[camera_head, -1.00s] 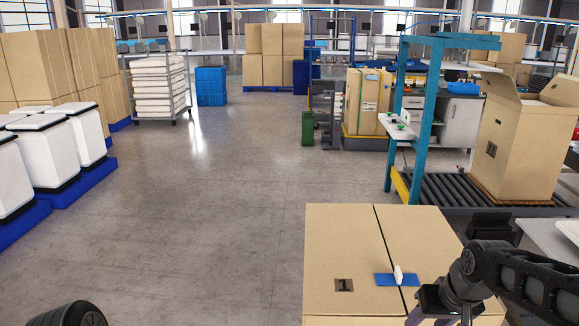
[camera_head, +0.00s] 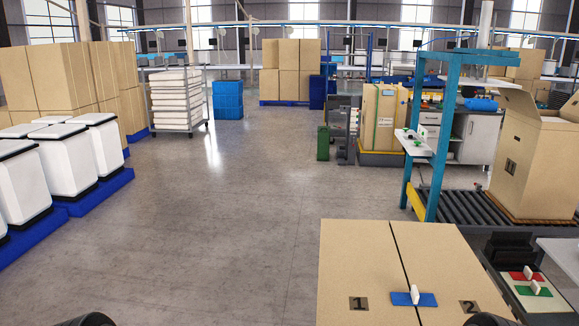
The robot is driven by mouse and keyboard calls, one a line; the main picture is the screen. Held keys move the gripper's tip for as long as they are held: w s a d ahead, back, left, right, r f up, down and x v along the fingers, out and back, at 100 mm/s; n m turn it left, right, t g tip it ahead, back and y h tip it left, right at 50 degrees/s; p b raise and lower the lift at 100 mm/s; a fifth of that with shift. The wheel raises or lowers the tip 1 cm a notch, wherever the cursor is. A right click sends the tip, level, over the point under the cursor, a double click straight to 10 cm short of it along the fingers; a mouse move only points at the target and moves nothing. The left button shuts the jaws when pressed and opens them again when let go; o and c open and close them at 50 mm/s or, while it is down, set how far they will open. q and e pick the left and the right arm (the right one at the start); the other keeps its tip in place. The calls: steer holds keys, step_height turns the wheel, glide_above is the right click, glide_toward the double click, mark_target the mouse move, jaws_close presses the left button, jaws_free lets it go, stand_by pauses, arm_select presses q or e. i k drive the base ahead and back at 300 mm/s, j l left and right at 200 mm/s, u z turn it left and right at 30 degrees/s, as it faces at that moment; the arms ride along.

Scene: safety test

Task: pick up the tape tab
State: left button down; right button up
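A blue tape tab (camera_head: 413,299) with a white upright grip lies across the seam on top of a large cardboard box (camera_head: 362,250) at the bottom right. A red tape tab (camera_head: 524,274) and a green tape tab (camera_head: 535,290), each with a white grip, lie on a small dark-edged stand (camera_head: 557,306) to the right of the box. Only dark rounded parts of my arms show at the bottom edge, one at the left and one at the right. Neither gripper's fingers are visible. No tab is seen held.
A roller conveyor (camera_head: 470,208) with a tall open carton (camera_head: 540,165) and a teal frame (camera_head: 440,150) stand behind on the right. The floor (camera_head: 210,240) left of the box is clear.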

mark_target(534, 288)
steer(key=z, duration=1.5)
